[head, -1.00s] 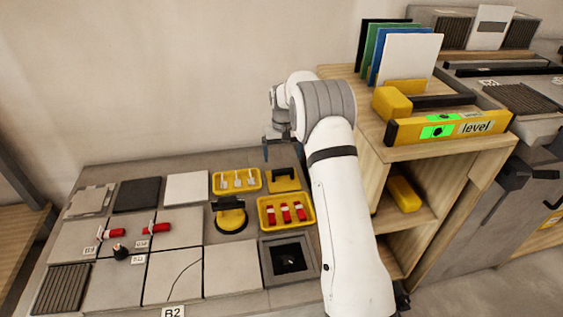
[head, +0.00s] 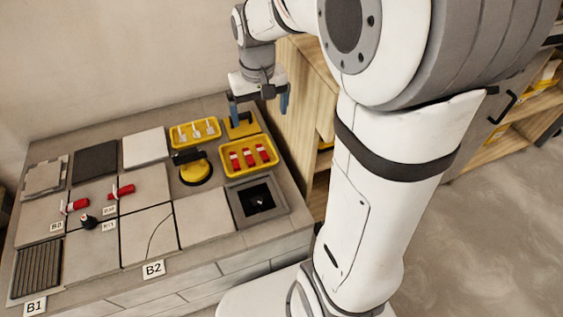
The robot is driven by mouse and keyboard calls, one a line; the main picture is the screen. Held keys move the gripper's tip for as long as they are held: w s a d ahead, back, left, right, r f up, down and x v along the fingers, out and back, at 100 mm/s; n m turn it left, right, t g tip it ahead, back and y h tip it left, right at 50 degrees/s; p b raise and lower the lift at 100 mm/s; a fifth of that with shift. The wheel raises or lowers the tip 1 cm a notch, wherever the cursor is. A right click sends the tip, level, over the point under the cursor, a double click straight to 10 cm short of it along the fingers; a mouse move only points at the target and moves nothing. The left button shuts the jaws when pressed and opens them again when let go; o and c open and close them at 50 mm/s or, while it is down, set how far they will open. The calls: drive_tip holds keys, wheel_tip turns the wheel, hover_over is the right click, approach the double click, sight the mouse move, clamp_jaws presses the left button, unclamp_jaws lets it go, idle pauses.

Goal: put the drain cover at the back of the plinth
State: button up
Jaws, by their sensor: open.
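A dark slatted grate (head: 37,268), which looks like the drain cover, lies flat at the front left corner of the grey tiled plinth (head: 215,262). A grey square frame (head: 239,210) with a dark recess sits at the plinth's front right. My gripper (head: 259,104) is open, its two blue fingers pointing down and well apart. It is over the back right of the plinth, above or behind a yellow tool (head: 240,126), far from the grate. Nothing shows between the fingers.
Yellow trays hold white pieces (head: 194,132) and red pieces (head: 249,157). A yellow suction lifter (head: 196,172) stands beside them. Red-handled clips (head: 76,206) and a black knob (head: 88,222) stand on the tiles. A wooden shelf (head: 296,120) borders the right.

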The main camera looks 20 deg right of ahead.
drive_tip(key=s+f, duration=0.2)
drive_tip(key=s, duration=1.3)
drive_tip(key=shift+a, duration=0.2)
